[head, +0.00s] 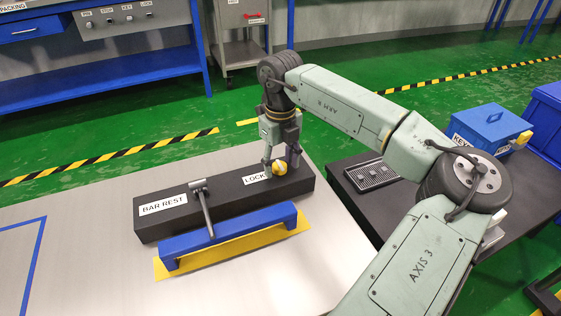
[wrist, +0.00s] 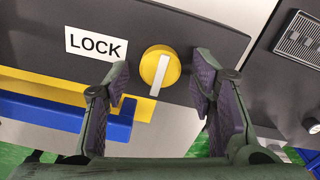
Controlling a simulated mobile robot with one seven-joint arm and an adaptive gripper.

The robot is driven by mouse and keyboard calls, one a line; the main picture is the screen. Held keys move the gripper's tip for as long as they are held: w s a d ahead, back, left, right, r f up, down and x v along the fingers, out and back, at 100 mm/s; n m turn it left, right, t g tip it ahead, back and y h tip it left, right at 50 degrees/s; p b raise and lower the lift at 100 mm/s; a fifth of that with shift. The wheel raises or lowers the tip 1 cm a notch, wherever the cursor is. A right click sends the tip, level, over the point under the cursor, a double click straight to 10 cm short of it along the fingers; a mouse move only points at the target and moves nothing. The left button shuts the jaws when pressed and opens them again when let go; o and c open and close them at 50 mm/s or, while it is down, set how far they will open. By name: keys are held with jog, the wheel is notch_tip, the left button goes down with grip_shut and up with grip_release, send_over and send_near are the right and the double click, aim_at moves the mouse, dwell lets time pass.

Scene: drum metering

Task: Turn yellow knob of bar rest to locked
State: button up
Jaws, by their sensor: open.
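The bar rest (head: 228,193) is a long black block on the light table, with a "BAR REST" label on its left. The yellow knob (head: 280,168) sits on its top near the right end, beside a label that reads "LOCK" in the wrist view (wrist: 96,44). The yellow knob (wrist: 158,66) carries a pale pointer stripe, running nearly up and down in that view. My gripper (head: 283,165) is right at the knob, pointing down. In the wrist view my open gripper (wrist: 163,78) has one finger on each side of the knob, with gaps showing.
A grey lever (head: 205,208) leans from the block toward a blue bar (head: 230,233) over a yellow strip (head: 165,268). A dark side table (head: 345,190) at right holds a grey tray (head: 371,175) and a blue box (head: 490,127). Bare table lies front left.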

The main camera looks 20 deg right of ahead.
jog(key=shift+c, duration=0.2)
jog(key=c, duration=1.1)
jog(key=shift+n, duration=0.4)
jog(key=n, duration=0.4)
jog(key=shift+d, duration=0.1)
jog(key=n, duration=0.4)
jog(key=shift+w, duration=0.1)
jog(key=n, duration=0.5)
jog(key=shift+w, duration=0.1)
jog(key=shift+w+n, duration=0.1)
jog(key=shift+n, duration=1.9)
